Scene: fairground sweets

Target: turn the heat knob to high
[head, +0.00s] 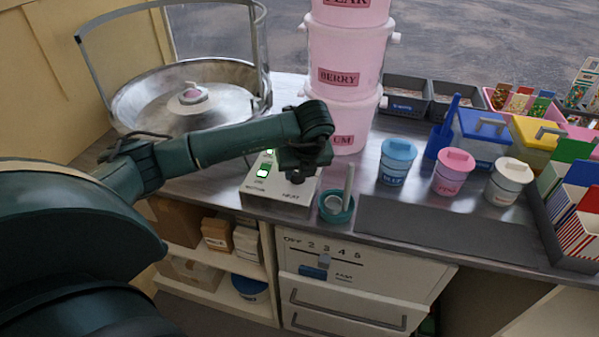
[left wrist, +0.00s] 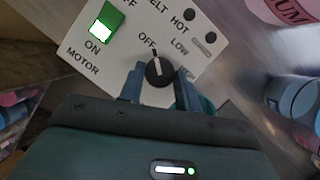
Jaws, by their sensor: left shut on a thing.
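The control box (head: 262,186) stands on the counter, in front of the spinner bowl. Its dark heat knob (left wrist: 160,72) shows in the left wrist view, between the two fingers of my left gripper (left wrist: 160,88). The fingers are shut on the knob's sides. The knob's white pointer line points up, towards the OFF mark; LOW is printed to its right. In the head view my left gripper (head: 298,172) reaches down over the box's right side and covers most of the knob.
The green lit motor switch (left wrist: 104,27) is on the same panel. The metal spinner bowl (head: 190,95) stands behind the box. Pink stacked tubs (head: 345,70) stand behind my gripper. A teal cup with a stick (head: 337,207) stands close to the box's right. Lidded jars (head: 397,162) stand farther right.

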